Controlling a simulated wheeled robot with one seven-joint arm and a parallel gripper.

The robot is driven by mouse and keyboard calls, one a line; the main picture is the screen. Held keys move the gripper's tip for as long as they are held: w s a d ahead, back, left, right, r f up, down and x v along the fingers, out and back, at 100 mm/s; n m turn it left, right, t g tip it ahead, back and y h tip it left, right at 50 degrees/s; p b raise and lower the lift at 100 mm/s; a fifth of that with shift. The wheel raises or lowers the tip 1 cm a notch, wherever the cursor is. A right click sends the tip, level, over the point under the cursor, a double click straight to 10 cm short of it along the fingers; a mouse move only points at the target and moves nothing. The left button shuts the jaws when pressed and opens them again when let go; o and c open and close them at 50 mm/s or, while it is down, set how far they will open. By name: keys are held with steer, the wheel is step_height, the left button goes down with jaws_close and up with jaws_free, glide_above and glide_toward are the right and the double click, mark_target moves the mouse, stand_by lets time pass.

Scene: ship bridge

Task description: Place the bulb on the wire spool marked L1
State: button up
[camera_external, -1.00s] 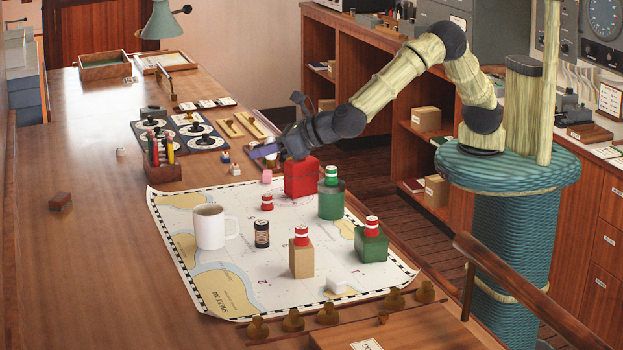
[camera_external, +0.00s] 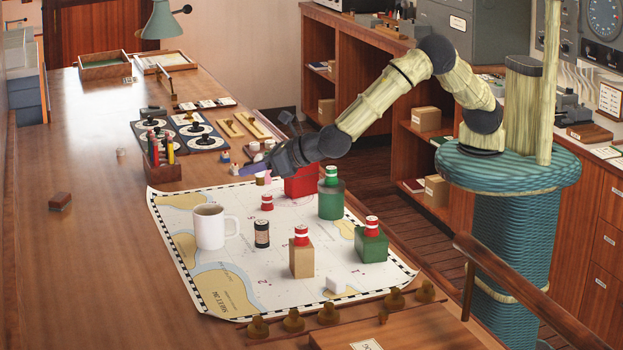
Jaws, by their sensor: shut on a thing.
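My gripper (camera_external: 258,170) is over the far edge of the chart, left of the red block. It is shut on a small tan-brown thing (camera_external: 260,179), mostly hidden by the fingers; I cannot tell for certain that it is the bulb. Red-and-white spool-like pieces stand on the tan block (camera_external: 301,236) and on the green block (camera_external: 371,228). A green-and-white one (camera_external: 331,175) stands on the green cylinder. A small red one (camera_external: 267,202) and a dark labelled cylinder (camera_external: 262,234) stand on the chart. No L1 mark is readable.
The red block (camera_external: 301,183) is close beside my gripper, and a pencil holder (camera_external: 163,172) stands to the left. The table's left side is largely clear.

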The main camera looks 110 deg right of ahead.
step_height(320, 180, down, 6)
steer(key=shift+r+p, duration=0.15)
steer(key=shift+p, duration=0.3)
steer(key=shift+f+p, duration=0.45)
steer(key=shift+f, duration=1.45)
steer(key=shift+f, duration=0.1)
steer(key=o, duration=0.9)
steer(key=shift+o, duration=0.3)
